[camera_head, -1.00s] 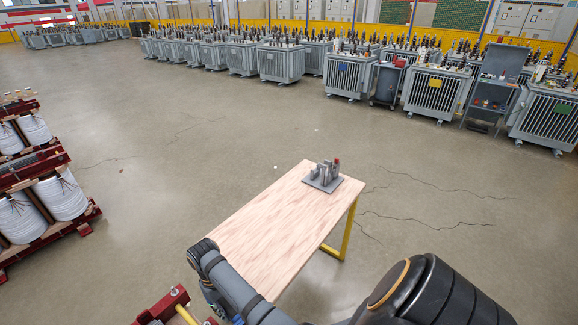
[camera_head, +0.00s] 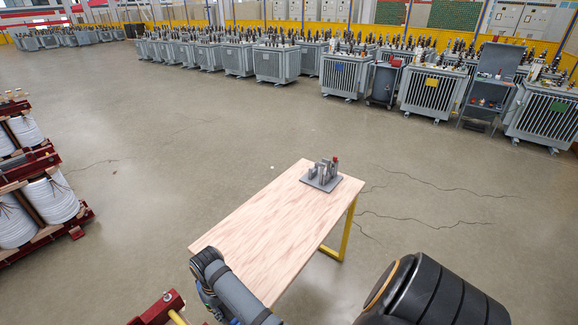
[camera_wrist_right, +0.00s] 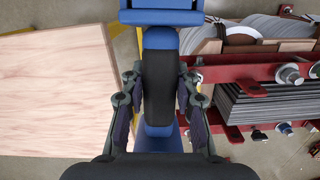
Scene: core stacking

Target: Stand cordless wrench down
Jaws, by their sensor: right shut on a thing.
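The cordless wrench (camera_wrist_right: 160,85) is blue with a black grip. In the right wrist view it runs up the middle, with blue parts above and below the grip. My right gripper (camera_wrist_right: 158,104) has a finger on each side of the black grip and is shut on it. In the head view my right forearm reaches over the near left corner of the table, and the wrench cannot be made out there. The wooden table (camera_head: 270,220) has a pale top and yellow legs; it also shows at the left of the right wrist view (camera_wrist_right: 55,95). My left gripper is not in view.
A grey fixture (camera_head: 320,177) with upright parts and a red-topped piece stands at the table's far end. The rest of the visible tabletop is bare. A red-framed core stack (camera_wrist_right: 262,100) lies right of the wrench in the wrist view. White coils (camera_head: 50,200) stand at left.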

